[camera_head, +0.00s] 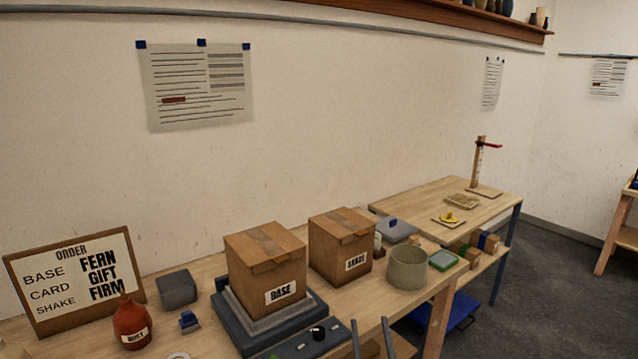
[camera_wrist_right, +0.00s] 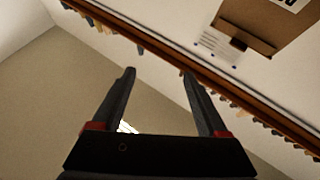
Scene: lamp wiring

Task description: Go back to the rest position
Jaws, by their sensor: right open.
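My right gripper (camera_head: 370,322) shows at the bottom edge of the head view, with two dark fingers pointing up and apart. It is in front of the near workbench's front edge. In the right wrist view the fingers (camera_wrist_right: 159,73) are spread and nothing is between them. Behind them are the wall, a shelf underside and part of a brown board. My left gripper is not in view.
The near workbench (camera_head: 185,273) holds a BASE box (camera_head: 268,265) on a dark scale-like stand, another box (camera_head: 341,245), a grey pot (camera_head: 407,267), a red bottle (camera_head: 132,322) and an order board (camera_head: 75,280). A second table (camera_head: 430,208) stands farther right. Floor is free at right.

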